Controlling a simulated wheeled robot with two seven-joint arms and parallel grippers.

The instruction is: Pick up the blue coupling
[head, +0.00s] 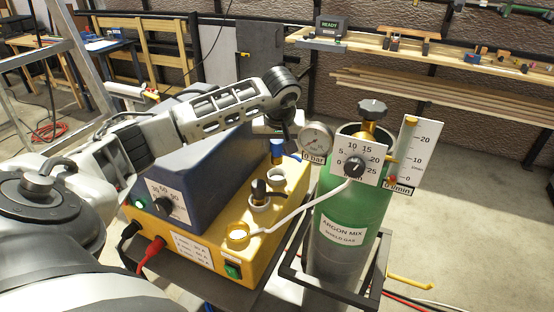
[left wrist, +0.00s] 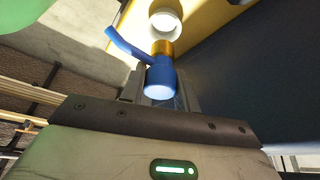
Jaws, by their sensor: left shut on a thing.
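The blue coupling (left wrist: 160,78) has a gold collar and a blue side arm pointing to the upper left in the left wrist view. It sits between the two fingers of my left gripper (left wrist: 163,88), which is shut on it. In the head view the coupling (head: 277,146) shows as a small blue piece below my left gripper (head: 276,136), at the back right of the yellow welder box (head: 215,257). The arm and gripper partly hide it there. A pale round socket (left wrist: 166,20) lies just beyond the collar; I cannot tell whether they touch. My right gripper is not in view.
A dark blue housing (head: 195,165) rises behind. The green gas cylinder (head: 350,205) with gauges stands close on the right. Open floor lies beyond it.

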